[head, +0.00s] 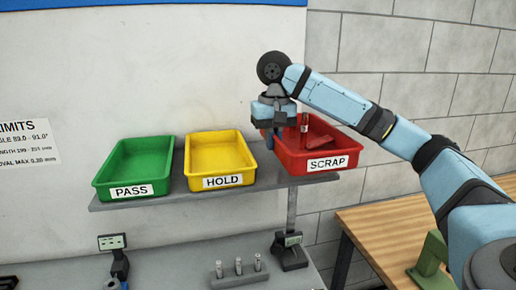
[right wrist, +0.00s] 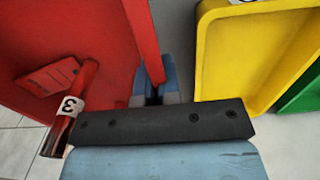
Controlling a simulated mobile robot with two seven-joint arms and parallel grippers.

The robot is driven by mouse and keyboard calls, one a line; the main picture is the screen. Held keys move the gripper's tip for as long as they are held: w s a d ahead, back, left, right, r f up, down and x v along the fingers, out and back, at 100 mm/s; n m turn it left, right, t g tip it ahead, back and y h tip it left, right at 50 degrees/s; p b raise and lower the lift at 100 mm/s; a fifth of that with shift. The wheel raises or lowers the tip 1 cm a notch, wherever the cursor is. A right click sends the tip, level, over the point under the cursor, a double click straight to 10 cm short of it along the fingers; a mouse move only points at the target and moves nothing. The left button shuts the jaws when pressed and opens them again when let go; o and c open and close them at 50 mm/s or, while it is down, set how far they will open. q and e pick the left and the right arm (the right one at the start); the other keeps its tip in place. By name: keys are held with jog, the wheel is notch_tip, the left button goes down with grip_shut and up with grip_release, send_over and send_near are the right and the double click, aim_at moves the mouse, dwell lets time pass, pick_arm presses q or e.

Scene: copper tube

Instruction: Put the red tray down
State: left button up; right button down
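The red tray (head: 345,149), labelled SCRAP, is at the right end of the grey shelf (head: 250,188); I cannot tell whether its base touches the shelf. My right gripper (head: 270,128) is at the tray's left wall. In the right wrist view its blue fingers (right wrist: 155,88) stand on both sides of the red wall (right wrist: 143,40), closed on it. A copper tube with a tag marked 3 (right wrist: 70,104) leans inside the tray, beside a flat red piece (right wrist: 47,78). My left gripper is not in view.
The yellow HOLD tray (head: 220,155) and green PASS tray (head: 135,165) stand left of the red one, both empty. Below, several small tubes stand in a rack (head: 239,273) near a gauge stand (head: 290,250). A wooden table (head: 385,225) is at the right.

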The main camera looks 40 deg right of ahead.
aim_at(262, 135)
jog(key=w+d, duration=0.1)
jog(key=w, duration=0.2)
jog(key=w+d+p, duration=0.1)
jog(key=w+d, duration=0.1)
jog(key=w, duration=0.1)
jog(key=w+d+p, duration=0.1)
jog(key=w+d, duration=0.1)
jog(key=w, duration=0.1)
jog(key=shift+r, duration=0.1)
jog(key=shift+f+p, duration=0.3)
jog(key=shift+f, duration=1.35)
notch_tip(262, 135, down, 3)
jog(key=shift+f+p, duration=0.1)
jog(key=shift+p, duration=0.7)
jog(key=shift+w+d+f, duration=0.1)
jog(key=shift+w+f, duration=0.1)
jog(key=shift+f, duration=0.25)
jog(key=c, duration=1.3)
grip_release()
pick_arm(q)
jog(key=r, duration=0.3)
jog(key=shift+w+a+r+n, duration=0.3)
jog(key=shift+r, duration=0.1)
